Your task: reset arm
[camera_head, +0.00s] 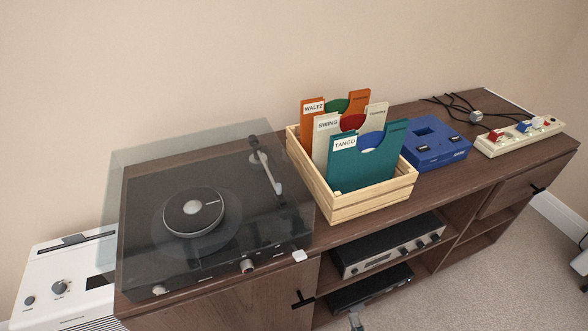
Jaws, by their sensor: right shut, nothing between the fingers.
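Only a small tip of my right gripper (356,321) shows, at the bottom edge of the head view, in front of the cabinet's lower opening. Its fingers are shut and empty, and it touches nothing that I can see. The rest of the right arm is out of the picture. My left gripper is not in view.
The wooden cabinet (333,238) carries a covered turntable (193,212), a wooden crate (376,203) of labelled record sleeves, a blue console (435,143) and a power strip (519,137). Audio units sit on its shelves. A white appliance (62,287) stands left. Carpet (480,280) is clear at front right.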

